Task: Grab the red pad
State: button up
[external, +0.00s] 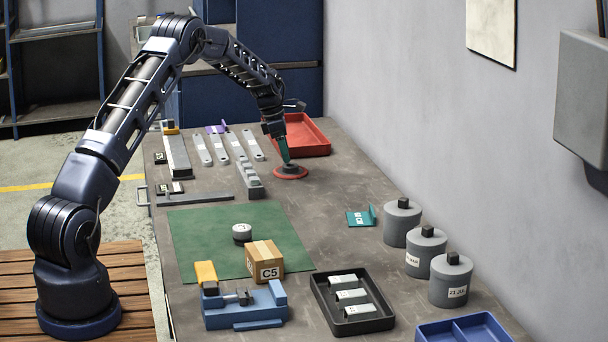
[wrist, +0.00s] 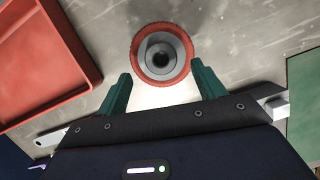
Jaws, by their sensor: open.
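The red pad (external: 290,175) is a round red disc with a grey hub on top, lying on the workbench near the red tray. In the wrist view, the pad (wrist: 136,53) shows as a red ring around a grey hub (wrist: 161,56) with a dark centre. My gripper (external: 287,158) is above the pad in the external view and partly covers its hub. In the wrist view, the two green fingers of my gripper (wrist: 158,82) are spread apart and empty, with the pad just beyond and between their tips.
A red tray (external: 322,149) stands close behind the pad. A grey stepped block (external: 249,184) and several flat metal bars lie to its left. A green mat (external: 195,245) is in front. Grey weights (external: 401,222) stand at the right. The bench right of the pad is clear.

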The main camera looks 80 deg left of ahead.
aim_at(290, 165)
jog(key=x, duration=0.4)
jog(key=shift+w+d, duration=0.1)
jog(key=c, duration=1.1)
